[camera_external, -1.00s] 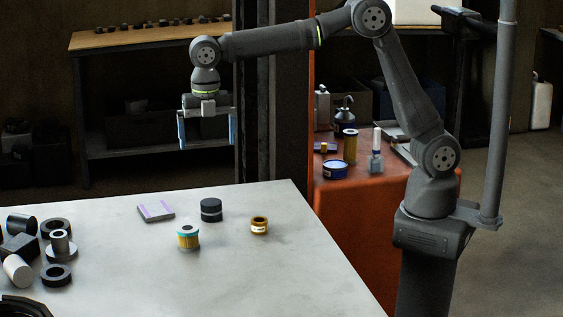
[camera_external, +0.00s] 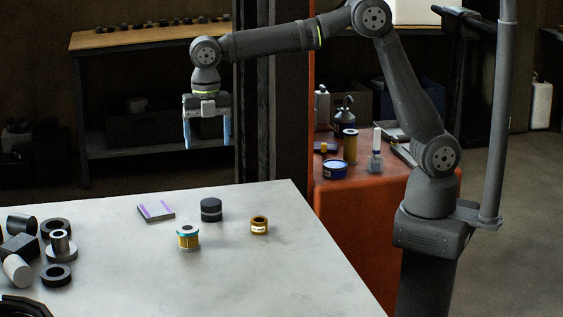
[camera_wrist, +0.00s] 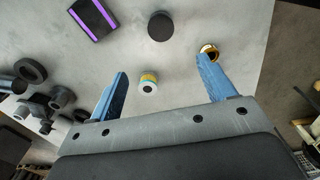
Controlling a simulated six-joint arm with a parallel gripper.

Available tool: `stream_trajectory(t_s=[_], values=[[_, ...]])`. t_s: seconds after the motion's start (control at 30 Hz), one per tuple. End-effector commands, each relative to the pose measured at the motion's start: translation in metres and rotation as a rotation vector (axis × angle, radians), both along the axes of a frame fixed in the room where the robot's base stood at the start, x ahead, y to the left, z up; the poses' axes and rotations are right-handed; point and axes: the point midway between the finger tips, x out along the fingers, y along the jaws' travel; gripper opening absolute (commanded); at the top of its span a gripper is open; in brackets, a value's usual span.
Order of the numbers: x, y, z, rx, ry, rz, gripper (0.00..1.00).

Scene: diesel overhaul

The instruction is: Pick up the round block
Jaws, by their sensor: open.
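A dark round block (camera_external: 211,210), a short black cylinder with a grey band, stands upright on the pale table. It also shows from above as a dark disc in the wrist view (camera_wrist: 161,26). My gripper (camera_external: 207,146) is open and empty, with its blue fingers pointing down, well above the table's far side. In the wrist view my gripper's fingers (camera_wrist: 163,68) are spread wide, and the block lies beyond their tips, apart from them.
A teal-topped yellow cylinder (camera_external: 188,238) and a brass ring (camera_external: 259,226) stand near the block. A flat purple-striped piece (camera_external: 156,212) lies to its left. Several dark rings and cylinders (camera_external: 57,275) crowd the table's left. The front middle and right are clear.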

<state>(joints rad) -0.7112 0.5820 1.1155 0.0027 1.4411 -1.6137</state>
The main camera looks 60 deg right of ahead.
Motion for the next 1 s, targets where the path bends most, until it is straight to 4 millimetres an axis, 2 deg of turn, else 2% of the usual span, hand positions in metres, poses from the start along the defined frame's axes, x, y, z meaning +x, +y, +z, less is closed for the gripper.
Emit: stream_trajectory(t_s=[0.17, 0.4, 0.5, 0.63, 0.73, 1.0], values=[[-0.001, -0.009, -0.003, 0.031, 0.001, -0.248, 0.76], [-0.002, -0.023, -0.007, 0.089, 0.019, -0.712, 0.76], [-0.002, -0.026, -0.009, 0.105, 0.029, -0.845, 0.76], [-0.003, -0.028, -0.011, 0.115, 0.036, -0.935, 0.76], [-0.003, -0.028, -0.021, 0.114, 0.039, -0.953, 0.76], [-0.002, -0.021, -0.076, 0.113, 0.039, -0.951, 0.76]])
